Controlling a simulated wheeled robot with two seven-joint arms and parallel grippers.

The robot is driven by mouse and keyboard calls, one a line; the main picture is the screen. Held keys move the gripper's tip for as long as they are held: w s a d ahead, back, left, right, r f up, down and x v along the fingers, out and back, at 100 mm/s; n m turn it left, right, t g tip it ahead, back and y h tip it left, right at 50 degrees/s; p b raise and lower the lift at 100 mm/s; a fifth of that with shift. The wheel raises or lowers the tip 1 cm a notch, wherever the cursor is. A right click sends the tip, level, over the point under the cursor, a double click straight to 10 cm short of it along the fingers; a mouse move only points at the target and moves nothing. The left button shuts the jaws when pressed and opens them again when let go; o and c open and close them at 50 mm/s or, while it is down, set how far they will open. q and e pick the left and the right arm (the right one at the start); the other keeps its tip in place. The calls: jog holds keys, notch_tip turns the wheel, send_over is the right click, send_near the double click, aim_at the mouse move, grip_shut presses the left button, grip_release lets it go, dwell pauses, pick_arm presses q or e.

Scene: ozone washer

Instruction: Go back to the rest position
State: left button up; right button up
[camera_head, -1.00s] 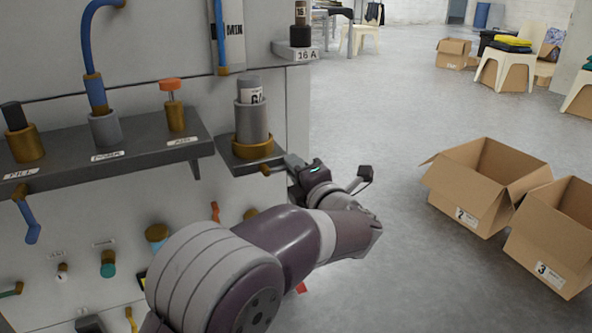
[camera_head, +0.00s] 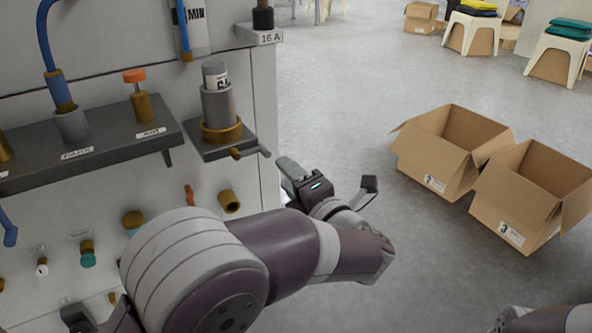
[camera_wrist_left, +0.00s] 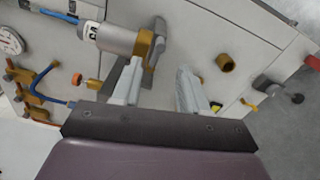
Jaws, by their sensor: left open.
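My left gripper (camera_head: 290,180) is open and empty, in front of the washer panel's right edge in the head view. It is below and right of the grey cylinder (camera_head: 219,105) in its brass-ringed holder, apart from it. In the left wrist view its two pale fingers (camera_wrist_left: 158,88) stand apart with nothing between them. The cylinder (camera_wrist_left: 112,37) lies beyond the left finger in that view. Part of my right arm (camera_head: 545,319) shows at the bottom right corner; its gripper is not seen.
A dark shelf (camera_head: 90,158) with fittings juts from the washer panel (camera_head: 60,215). A brass stub (camera_head: 229,201) sticks out below the cylinder. Two open cardboard boxes (camera_head: 440,150) (camera_head: 520,200) stand at right. The grey floor between panel and boxes is clear.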

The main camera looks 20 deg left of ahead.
pick_arm(q)
jog(key=shift+v, duration=1.2)
